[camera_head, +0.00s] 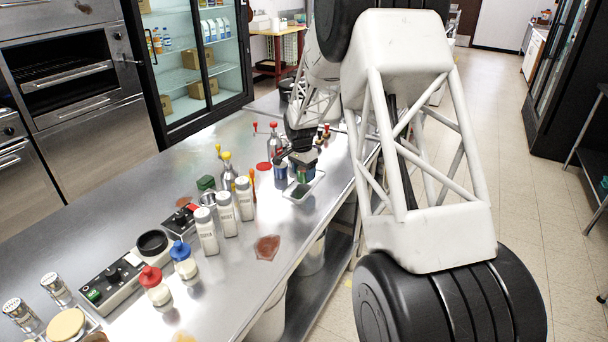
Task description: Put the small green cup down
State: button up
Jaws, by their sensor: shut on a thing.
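The small green cup (304,176) shows as a dark green patch just below my gripper (303,160). My gripper is dark, points down, and is shut on the cup. The cup is over the far part of a small white tray (290,200) near the counter's right edge. I cannot tell whether the cup touches the tray. The fingers and my arm hide much of the cup's upper part.
A dark blue cup (281,171) stands close left of my gripper. Bottles with yellow (228,168) and red (273,142) tops stand nearby. White shakers (225,215) stand in front. A reddish stain (267,247) marks the steel counter (120,210), which has bare room at left.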

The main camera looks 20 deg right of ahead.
jog(key=shift+f, duration=0.5)
jog(key=shift+f, duration=0.15)
jog(key=o, duration=1.1)
jog(key=shift+c, duration=0.2)
notch_tip(320, 180, up, 12)
jog(key=shift+w+a, duration=0.15)
jog(key=shift+a, duration=0.25)
jog(key=shift+r, duration=0.2)
